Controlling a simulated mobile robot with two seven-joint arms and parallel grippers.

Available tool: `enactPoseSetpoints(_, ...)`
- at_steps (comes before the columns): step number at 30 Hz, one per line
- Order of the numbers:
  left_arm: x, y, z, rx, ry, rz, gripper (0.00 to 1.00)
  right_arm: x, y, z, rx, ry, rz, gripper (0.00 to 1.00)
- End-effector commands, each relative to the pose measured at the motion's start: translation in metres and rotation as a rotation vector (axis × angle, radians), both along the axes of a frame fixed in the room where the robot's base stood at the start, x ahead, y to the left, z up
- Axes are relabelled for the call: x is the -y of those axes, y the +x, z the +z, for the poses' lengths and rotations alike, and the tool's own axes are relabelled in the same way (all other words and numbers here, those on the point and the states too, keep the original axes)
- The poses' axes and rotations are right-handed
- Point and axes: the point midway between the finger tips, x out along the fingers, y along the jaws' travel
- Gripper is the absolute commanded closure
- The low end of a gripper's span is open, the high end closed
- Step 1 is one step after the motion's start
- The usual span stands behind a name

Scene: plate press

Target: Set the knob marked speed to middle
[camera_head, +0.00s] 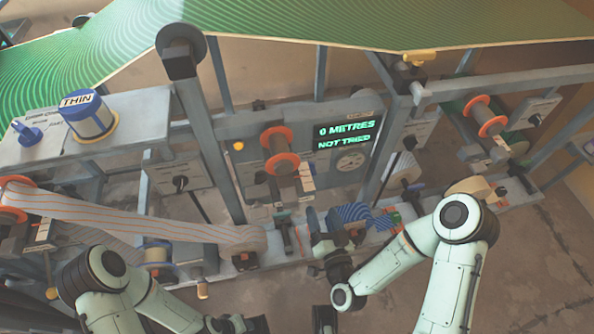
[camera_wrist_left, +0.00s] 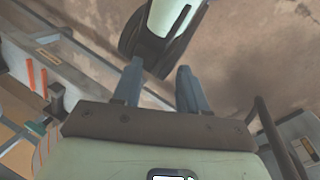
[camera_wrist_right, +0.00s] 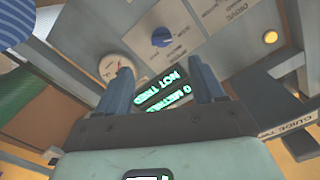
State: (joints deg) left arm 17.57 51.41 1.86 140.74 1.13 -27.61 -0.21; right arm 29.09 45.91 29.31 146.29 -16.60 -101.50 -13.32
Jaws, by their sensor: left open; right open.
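In the right wrist view a blue knob (camera_wrist_right: 162,37) sits on a grey plate, beyond my fingertips. Its plate's lettering is too small to read, so I cannot tell whether it is the speed knob. My right gripper (camera_wrist_right: 160,68) is open and empty, facing this panel; in the head view it (camera_head: 322,222) is below the display. The head view does not clearly show this knob. Another blue knob (camera_head: 28,133) is on the upper left panel, its label unreadable. My left gripper (camera_wrist_left: 157,88) is open and empty, over the floor.
A lit display (camera_head: 345,133) reads "0 METRES" and "NOT TRIED", with a round dial (camera_head: 350,160) below. An orange-flanged spool (camera_head: 280,150) juts out left of it. A yellow lamp (camera_wrist_right: 270,37) is beside the blue knob's plate. Striped web (camera_head: 130,225) runs at left.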

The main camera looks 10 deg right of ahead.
Motion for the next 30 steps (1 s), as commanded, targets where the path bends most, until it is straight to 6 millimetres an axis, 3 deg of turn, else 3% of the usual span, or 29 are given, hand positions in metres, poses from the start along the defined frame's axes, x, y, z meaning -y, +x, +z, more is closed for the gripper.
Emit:
enactPoseSetpoints(5,-0.003,0.008,-0.009,0.020,0.010,0.008,0.57,0.003,0.006,0.005,0.034,0.001,-0.016,0.32)
enactPoseSetpoints(11,-0.017,0.035,-0.033,0.091,0.044,0.039,0.57,0.002,0.026,0.003,0.035,0.000,-0.015,0.32)
enactPoseSetpoints(21,-0.023,0.047,-0.037,0.125,0.060,0.052,0.57,-0.001,0.096,0.006,0.031,0.003,-0.016,0.32)
enactPoseSetpoints(30,-0.027,0.054,-0.042,0.145,0.070,0.060,0.57,-0.002,0.131,0.005,0.029,0.003,-0.014,0.32)
